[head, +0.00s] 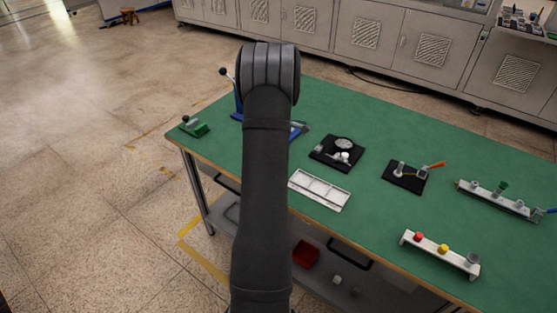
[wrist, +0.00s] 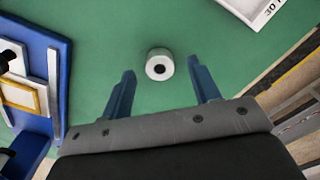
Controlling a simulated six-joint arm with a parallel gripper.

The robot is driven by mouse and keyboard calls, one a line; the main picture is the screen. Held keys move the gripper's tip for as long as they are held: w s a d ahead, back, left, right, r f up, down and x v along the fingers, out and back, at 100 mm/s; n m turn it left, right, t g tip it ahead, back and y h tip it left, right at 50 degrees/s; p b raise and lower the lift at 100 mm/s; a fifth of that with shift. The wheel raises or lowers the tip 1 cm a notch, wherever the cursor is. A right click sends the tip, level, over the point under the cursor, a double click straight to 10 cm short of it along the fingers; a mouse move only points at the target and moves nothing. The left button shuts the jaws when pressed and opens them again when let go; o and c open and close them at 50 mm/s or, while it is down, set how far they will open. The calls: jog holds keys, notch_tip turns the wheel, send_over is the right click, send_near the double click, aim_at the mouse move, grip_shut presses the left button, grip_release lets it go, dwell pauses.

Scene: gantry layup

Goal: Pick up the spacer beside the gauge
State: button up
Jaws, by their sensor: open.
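The spacer (wrist: 159,65), a short white ring with a dark centre hole, sits on the green table in the wrist view. My gripper (wrist: 161,68) is open and empty, its two blue fingers apart. The spacer appears between the fingertips in the picture, below them, with no visible contact. In the head view my arm hides the gripper and the spacer. A blue fixture (wrist: 58,70) with white and yellow parts stands left of the spacer; I cannot tell if it is the gauge. In the head view a round dial (head: 344,143) lies on a black plate with small white pieces.
A white tray (head: 318,175) lies right of my arm on the green table (head: 385,235). A black plate with small parts (head: 405,187) and two racks, one with coloured caps (head: 440,259), are further right. A green item (head: 194,127) is near the left edge.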

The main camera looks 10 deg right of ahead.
jog(key=shift+f, duration=0.75)
jog(key=c, duration=1.1)
jog(key=shift+o, duration=0.2)
